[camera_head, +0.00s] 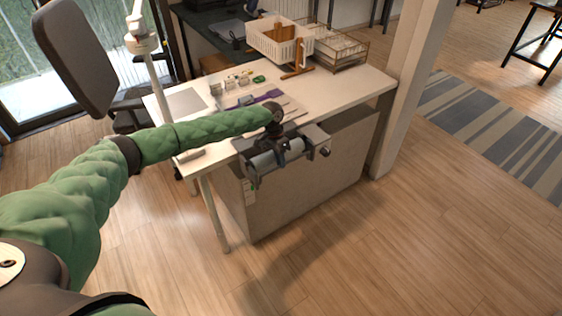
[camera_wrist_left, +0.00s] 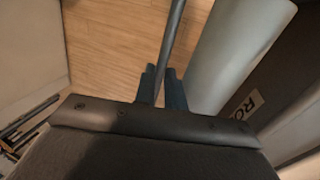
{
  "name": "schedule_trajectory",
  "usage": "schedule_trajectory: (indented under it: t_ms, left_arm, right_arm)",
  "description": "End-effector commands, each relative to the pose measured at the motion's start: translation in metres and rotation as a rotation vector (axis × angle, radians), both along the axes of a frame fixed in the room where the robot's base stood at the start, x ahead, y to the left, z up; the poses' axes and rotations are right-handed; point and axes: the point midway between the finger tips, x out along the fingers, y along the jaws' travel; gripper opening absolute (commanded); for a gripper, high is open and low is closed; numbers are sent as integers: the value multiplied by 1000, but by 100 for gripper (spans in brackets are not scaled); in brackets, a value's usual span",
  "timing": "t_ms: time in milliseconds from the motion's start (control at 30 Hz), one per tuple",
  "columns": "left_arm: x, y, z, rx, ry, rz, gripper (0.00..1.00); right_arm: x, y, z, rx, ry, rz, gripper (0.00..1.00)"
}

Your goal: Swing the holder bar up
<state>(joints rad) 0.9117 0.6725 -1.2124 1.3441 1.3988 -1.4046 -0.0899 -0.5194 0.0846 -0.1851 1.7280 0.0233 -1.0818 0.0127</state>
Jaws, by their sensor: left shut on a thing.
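My left gripper (camera_head: 281,153) reaches to the front edge of the desk, at a grey roller device mounted there. In the left wrist view the two dark fingers (camera_wrist_left: 163,88) are closed around a thin dark bar, the holder bar (camera_wrist_left: 173,38), which runs up out of the picture. A thick pale grey cylinder (camera_wrist_left: 238,48) lies beside the bar, to its right. The gripper hides part of the device, and the bar is too small to make out in the head view. My right gripper is not in view.
The white desk (camera_head: 352,84) carries a white basket (camera_head: 280,40), a wire rack (camera_head: 341,50), purple pieces (camera_head: 262,97) and small items. A lamp and a dark office chair (camera_head: 72,58) stand at the left. The wooden floor in front of the desk is clear.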

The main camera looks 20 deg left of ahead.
Motion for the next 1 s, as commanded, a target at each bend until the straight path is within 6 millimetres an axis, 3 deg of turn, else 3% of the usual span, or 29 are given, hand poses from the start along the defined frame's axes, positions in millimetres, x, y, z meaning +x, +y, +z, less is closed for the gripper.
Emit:
schedule_trajectory:
  t_ms: [267, 300, 400, 1000]
  left_arm:
    - [1, 1, 1, -5, 1, 0, 0]
    - [2, 1, 1, -6, 1, 1, 19]
    - [1, 1, 1, -5, 2, 1, 33]
    - [-3, -4, 1, 68, -52, -2, 33]
  right_arm:
    - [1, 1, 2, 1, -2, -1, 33]
    - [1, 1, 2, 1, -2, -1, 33]
    - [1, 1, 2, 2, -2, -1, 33]
    - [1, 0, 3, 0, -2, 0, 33]
